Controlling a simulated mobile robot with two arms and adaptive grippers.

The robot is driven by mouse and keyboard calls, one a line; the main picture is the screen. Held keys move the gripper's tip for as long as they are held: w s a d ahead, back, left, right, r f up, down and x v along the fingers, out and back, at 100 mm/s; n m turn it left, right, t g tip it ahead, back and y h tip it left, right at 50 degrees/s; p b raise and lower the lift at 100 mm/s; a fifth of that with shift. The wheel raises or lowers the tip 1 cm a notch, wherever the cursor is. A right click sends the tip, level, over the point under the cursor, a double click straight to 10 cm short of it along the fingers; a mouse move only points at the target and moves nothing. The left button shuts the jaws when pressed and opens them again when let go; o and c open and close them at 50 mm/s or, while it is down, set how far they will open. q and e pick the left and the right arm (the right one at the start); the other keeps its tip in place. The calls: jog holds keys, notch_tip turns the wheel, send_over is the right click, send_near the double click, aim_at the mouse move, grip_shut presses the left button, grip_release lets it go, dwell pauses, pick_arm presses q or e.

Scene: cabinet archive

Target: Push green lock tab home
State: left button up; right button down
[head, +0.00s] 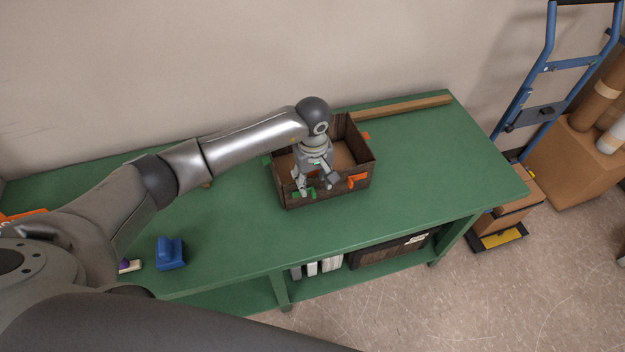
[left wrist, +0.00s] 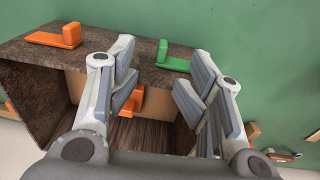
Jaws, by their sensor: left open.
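A dark brown open box (head: 330,191) stands on the green table. A green lock tab (head: 304,194) sits on its near wall, toward the left, and an orange tab (head: 357,181) sits further right on that wall. The left wrist view shows the green tab (left wrist: 176,63) as an L-shaped piece on the wall's top, with the orange tab (left wrist: 52,39) to its left. My left gripper (head: 316,188) is open and points down over the near wall. In the left wrist view its fingers (left wrist: 162,70) appear either side of the green tab's lower end; contact cannot be told.
A wooden strip (head: 405,106) lies along the back edge. A blue object (head: 170,253) stands at the front left. The table right of the box is clear.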

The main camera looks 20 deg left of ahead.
aim_at(312, 192)
pick_arm(q)
jog(key=shift+o, duration=0.7)
jog(key=shift+g, duration=0.3)
jog(key=f, duration=0.1)
jog(key=s+f, duration=0.1)
jog(key=f, duration=0.2)
jog(key=shift+s, duration=0.35)
jog(key=shift+w+a+f, duration=0.15)
jog(key=shift+w+f, duration=0.05)
jog(key=shift+f, duration=0.1)
jog(key=shift+w+f, duration=0.35)
jog(key=shift+w, duration=0.2)
jog(key=shift+c, duration=0.7)
jog(key=shift+a+b, duration=0.1)
jog(key=shift+b, duration=0.2)
jog(key=shift+w+a+r+b, duration=0.1)
jog(key=shift+a+b, duration=0.2)
jog(key=shift+b, duration=0.25)
pick_arm(e)
notch_tip(312, 192, down, 3)
jog(key=shift+w+a+r, duration=0.1)
jog(key=shift+r, duration=0.1)
